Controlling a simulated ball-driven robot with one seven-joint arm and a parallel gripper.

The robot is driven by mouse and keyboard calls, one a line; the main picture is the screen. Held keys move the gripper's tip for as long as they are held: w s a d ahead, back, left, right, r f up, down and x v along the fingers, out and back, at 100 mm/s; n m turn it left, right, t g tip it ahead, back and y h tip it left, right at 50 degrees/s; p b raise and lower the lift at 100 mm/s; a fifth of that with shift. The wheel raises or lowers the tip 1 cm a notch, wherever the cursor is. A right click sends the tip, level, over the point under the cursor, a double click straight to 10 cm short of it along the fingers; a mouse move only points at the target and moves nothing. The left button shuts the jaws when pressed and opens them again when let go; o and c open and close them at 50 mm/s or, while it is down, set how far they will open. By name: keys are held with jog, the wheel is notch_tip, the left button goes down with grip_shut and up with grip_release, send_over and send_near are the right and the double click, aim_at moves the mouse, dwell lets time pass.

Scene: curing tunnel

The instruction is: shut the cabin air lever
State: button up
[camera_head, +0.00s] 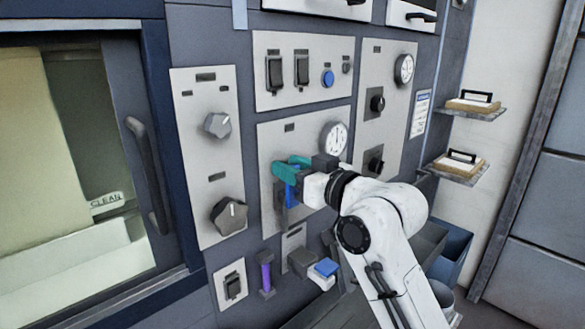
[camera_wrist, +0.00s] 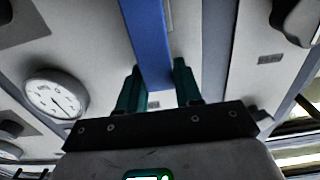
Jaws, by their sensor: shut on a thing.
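A blue lever (camera_head: 290,194) is on the pale centre panel, below the round gauge. I take it to be the cabin air lever; no readable label shows. In the wrist view the blue lever (camera_wrist: 149,38) runs down from the top edge between the teal fingers. My gripper (camera_head: 288,170) is at the panel with its teal fingers shut on the lever. It also shows in the wrist view (camera_wrist: 157,88), one finger on each side of the blue bar. The fingers and wrist hide part of the lever and its mount in the head view.
A gauge (camera_head: 334,138) is close above my wrist. Two grey knobs (camera_head: 217,125) are on the left panel. A purple handle (camera_head: 265,277) and a blue-topped block (camera_head: 325,269) are below. A window door handle (camera_head: 150,175) is at left; shelves (camera_head: 459,168) are at right.

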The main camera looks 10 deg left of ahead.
grip_shut()
jog(key=shift+w, duration=0.1)
jog(key=shift+w+d+m+p, duration=0.25)
jog(key=shift+m+p, duration=0.1)
jog(key=shift+m, duration=0.3)
jog(key=shift+w+d+m+p, duration=0.2)
jog(key=shift+w+m+p, duration=0.1)
jog(key=shift+m, duration=0.35)
jog(key=w+d+f+m+p, duration=0.1)
jog(key=w+f+m+p, duration=0.1)
jog(key=m, duration=0.5)
jog(key=w+d+f+m+p, duration=0.2)
jog(key=f+m, duration=0.3)
jog(key=m, duration=0.3)
jog(key=shift+d+p, duration=0.25)
jog(key=shift+p, duration=0.45)
jog(key=shift+w+f+m, duration=0.1)
jog(key=shift+m, duration=0.2)
